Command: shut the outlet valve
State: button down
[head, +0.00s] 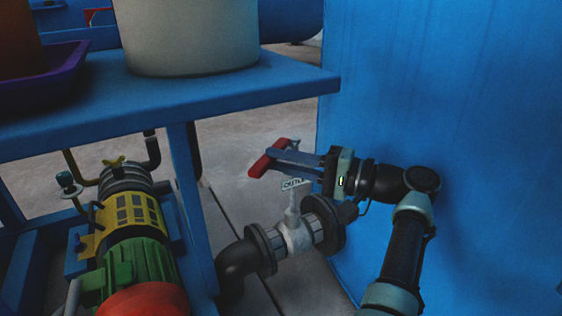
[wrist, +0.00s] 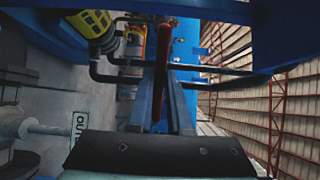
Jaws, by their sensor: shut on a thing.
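The outlet valve (head: 297,236) is a grey body between dark flanges, in a dark pipe at the lower middle of the head view. A small white label (head: 295,184) stands on its stem; in the wrist view the label (wrist: 77,140) reads "OUT". Its red lever handle (head: 262,166) shows above the valve, and in the wrist view the red handle (wrist: 164,60) runs up between the fingers. My gripper (head: 281,158) reaches in from the right and is shut on the handle. Part of the handle is hidden by the fingers.
A blue table (head: 280,88) bearing a pale bucket (head: 190,35) and a purple tray (head: 45,85) overhangs at left. A yellow and green pump motor (head: 135,235) sits below it. A large blue wall (head: 450,130) stands close at right. Bare floor shows behind the valve.

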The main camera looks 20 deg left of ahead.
jog(key=shift+d, duration=0.15)
jog(key=c, duration=0.8)
grip_release()
jog(key=shift+c, duration=0.2)
jog(key=shift+r, duration=0.1)
